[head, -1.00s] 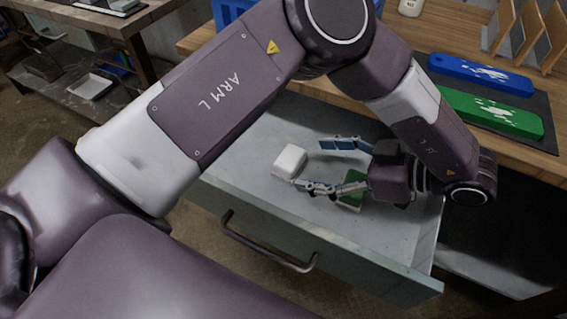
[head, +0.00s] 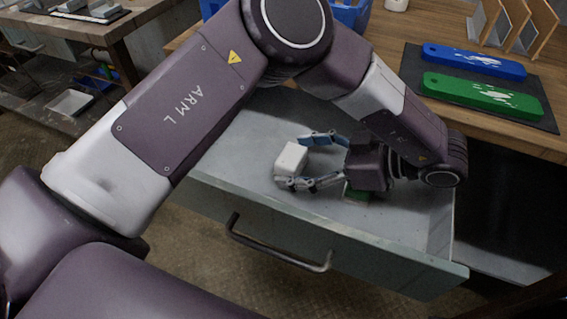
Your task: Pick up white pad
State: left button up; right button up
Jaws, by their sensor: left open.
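The white pad (head: 291,158) is a small white block lying in the open grey drawer (head: 262,125). My left gripper (head: 292,160) reaches in from the right with its fingers open. One finger is on the far side of the pad and the other on its near side, so the pad lies at the mouth of the fingers. I cannot tell whether either finger touches it. A green thing (head: 354,192) lies in the drawer, mostly hidden under the gripper. My right gripper does not show.
The drawer front with its bar handle (head: 278,248) stands out toward me. On the wooden workbench (head: 432,20), a blue bar (head: 474,61) and a green bar (head: 482,97) lie on a dark mat. A blue crate (head: 350,14) stands at the bench's left part, behind my arm.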

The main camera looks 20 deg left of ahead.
pick_arm(q)
jog(key=shift+c, duration=0.2)
jog(key=c, duration=1.2)
